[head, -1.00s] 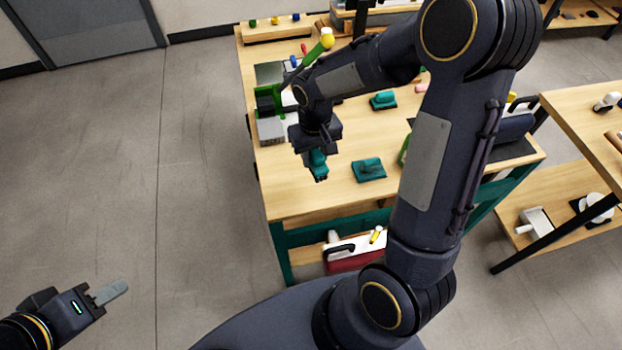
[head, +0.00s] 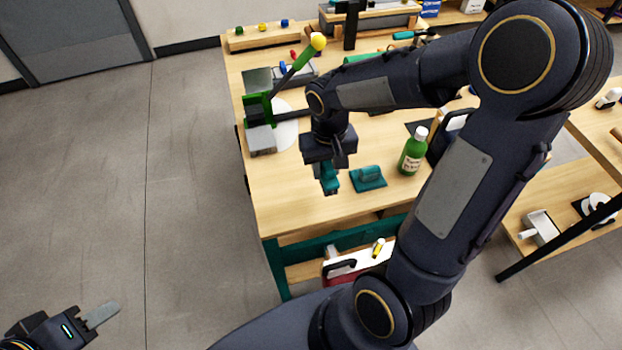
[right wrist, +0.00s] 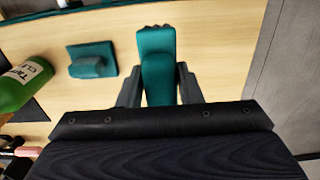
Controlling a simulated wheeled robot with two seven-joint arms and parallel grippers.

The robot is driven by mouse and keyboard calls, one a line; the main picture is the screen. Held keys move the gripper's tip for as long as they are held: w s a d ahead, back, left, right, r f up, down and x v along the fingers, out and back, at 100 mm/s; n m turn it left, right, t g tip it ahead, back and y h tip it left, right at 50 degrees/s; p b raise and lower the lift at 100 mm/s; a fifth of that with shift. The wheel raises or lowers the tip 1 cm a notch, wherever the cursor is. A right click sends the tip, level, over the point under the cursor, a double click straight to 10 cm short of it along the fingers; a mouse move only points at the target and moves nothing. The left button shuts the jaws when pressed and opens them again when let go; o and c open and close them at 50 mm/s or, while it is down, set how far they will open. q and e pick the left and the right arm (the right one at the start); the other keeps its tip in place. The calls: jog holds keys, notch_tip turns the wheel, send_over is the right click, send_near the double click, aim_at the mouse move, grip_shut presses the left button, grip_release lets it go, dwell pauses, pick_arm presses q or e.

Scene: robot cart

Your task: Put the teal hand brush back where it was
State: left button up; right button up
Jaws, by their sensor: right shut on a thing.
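My right gripper (head: 328,168) is shut on a teal hand brush (head: 330,183) and holds it at the near left part of the wooden table (head: 285,200). In the right wrist view the brush (right wrist: 157,65) lies between the two fingers (right wrist: 158,88). I cannot tell whether it touches the table. A second teal piece (head: 368,178), a flat base with a raised handle-like block, lies on the table just right of the brush; it also shows in the right wrist view (right wrist: 92,60). My left gripper (head: 100,315) is over the floor at the lower left, its finger opening unclear.
A green bottle (head: 413,150) stands right of the teal piece. A green bracket with a grey block (head: 261,140) and a white disc (head: 284,133) are at the left edge. The near left table corner is clear.

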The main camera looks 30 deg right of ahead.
jog(key=w+f, duration=0.1)
jog(key=w+a+f, duration=0.1)
jog(key=f, duration=0.1)
jog(key=w+f, duration=0.1)
jog(key=f, duration=0.1)
jog(key=shift+w+a+f, duration=0.15)
jog(key=shift+w+a, duration=0.15)
jog(key=shift+a, duration=0.1)
jog(key=shift+w+f, duration=0.1)
jog(key=shift+f, duration=1.45)
jog(key=shift+f+b, duration=0.15)
jog(key=shift+b, duration=0.15)
jog(key=o, duration=1)
